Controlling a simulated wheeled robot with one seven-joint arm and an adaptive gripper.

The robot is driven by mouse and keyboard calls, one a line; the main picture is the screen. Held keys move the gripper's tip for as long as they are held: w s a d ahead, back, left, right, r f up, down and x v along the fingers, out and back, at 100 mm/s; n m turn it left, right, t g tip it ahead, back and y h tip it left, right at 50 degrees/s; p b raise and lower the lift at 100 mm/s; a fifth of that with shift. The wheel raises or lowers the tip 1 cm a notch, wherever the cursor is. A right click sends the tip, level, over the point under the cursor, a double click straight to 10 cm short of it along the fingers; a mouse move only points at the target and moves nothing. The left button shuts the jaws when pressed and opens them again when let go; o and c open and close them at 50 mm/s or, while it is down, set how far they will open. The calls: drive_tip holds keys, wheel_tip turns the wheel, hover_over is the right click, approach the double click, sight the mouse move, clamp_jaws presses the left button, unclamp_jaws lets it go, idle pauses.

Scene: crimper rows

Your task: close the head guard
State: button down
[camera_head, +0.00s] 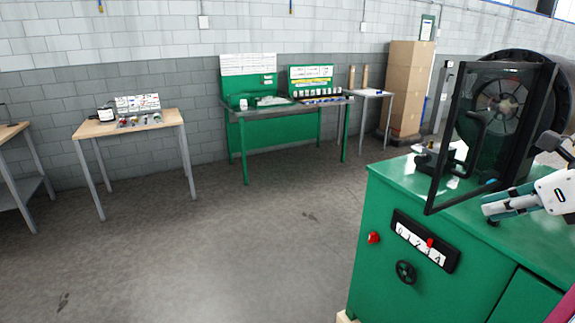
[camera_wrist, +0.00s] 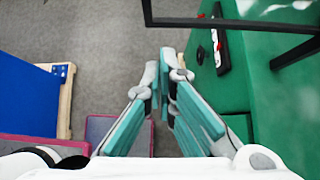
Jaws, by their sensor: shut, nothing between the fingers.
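The head guard (camera_head: 442,140) is a clear panel in a black frame with a dark handle (camera_head: 477,135). It stands swung out at an angle in front of the round black crimper head (camera_head: 505,100), on the green machine cabinet. Part of its black frame (camera_wrist: 230,23) crosses the top of the wrist view. My gripper (camera_head: 486,208) is just right of the guard's lower edge, low over the cabinet's top edge. Its fingers (camera_wrist: 167,62) are together and empty. I cannot tell whether they touch the guard.
Workbenches stand along the wall, with brown cartons (camera_head: 405,90) behind. The grey floor left of the cabinet is clear. A blue panel (camera_wrist: 28,100) shows at left in the wrist view.

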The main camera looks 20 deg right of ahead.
sight(434, 208)
drive_tip(key=w+f, duration=0.1)
drive_tip(key=w, duration=0.1)
drive_tip(key=w+f, duration=0.1)
drive_tip(key=w, duration=0.2)
drive_tip(key=w+f, duration=0.1)
drive_tip(key=w, duration=0.1)
drive_tip(key=shift+w+a+f, duration=0.2)
drive_tip(key=shift+w+f, duration=0.2)
